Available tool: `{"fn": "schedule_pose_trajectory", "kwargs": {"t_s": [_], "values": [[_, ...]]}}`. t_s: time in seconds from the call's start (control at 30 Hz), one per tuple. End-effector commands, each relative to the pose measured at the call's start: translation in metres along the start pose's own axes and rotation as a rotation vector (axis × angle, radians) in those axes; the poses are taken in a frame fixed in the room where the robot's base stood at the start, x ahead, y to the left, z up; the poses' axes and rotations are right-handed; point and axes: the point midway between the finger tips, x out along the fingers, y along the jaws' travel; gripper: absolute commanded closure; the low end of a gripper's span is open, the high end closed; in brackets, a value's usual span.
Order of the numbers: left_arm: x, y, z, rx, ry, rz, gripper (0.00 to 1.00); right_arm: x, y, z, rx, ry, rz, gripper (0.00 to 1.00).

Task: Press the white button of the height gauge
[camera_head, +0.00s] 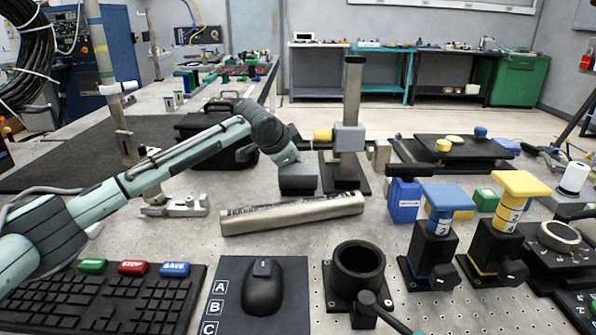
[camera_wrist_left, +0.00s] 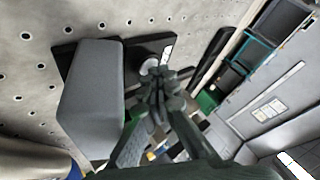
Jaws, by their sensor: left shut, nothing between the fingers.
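A dark grey block (camera_head: 298,182) stands on the table below the end of my left arm in the head view. The left wrist view shows a grey block (camera_wrist_left: 92,95) close up, beside a black plate with a small white label. A round whitish button (camera_wrist_left: 150,66) sits on that plate. My left gripper (camera_wrist_left: 160,82) is shut and empty, with its fingertips right by the button. Whether they touch it I cannot tell. In the head view my left gripper (camera_head: 287,158) points down, its tips hidden by the dark grey block.
A metal post (camera_head: 354,90) with a grey slider and yellow knob (camera_head: 322,135) rises just right of my gripper. A long metal bar (camera_head: 292,213) lies in front. A black case (camera_head: 213,137) stands behind. A black ring holder (camera_head: 358,270) and mouse (camera_head: 263,289) are nearer.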

Motion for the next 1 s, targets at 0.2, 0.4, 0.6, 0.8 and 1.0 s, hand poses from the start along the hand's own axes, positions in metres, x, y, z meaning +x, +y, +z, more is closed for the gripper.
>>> {"fn": "schedule_pose_trajectory", "kwargs": {"t_s": [0.2, 0.4, 0.6, 0.8, 1.0], "values": [[0.005, 0.007, 0.007, 0.000, -0.014, 0.011, 1.00, 0.001, -0.001, 0.006, -0.001, -0.008, -0.001, 0.60], [0.006, 0.008, 0.008, 0.001, -0.017, 0.014, 1.00, 0.001, -0.001, 0.006, -0.001, -0.008, -0.001, 0.60], [0.004, 0.007, 0.007, 0.001, -0.017, 0.014, 1.00, 0.001, 0.000, 0.002, 0.000, -0.002, 0.000, 0.60], [-0.004, 0.001, 0.001, 0.001, -0.015, 0.014, 1.00, 0.000, 0.001, -0.006, 0.001, 0.007, 0.001, 0.60], [-0.007, -0.002, -0.002, 0.001, -0.011, 0.010, 1.00, 0.000, 0.001, -0.007, 0.001, 0.010, 0.002, 0.60]]}}
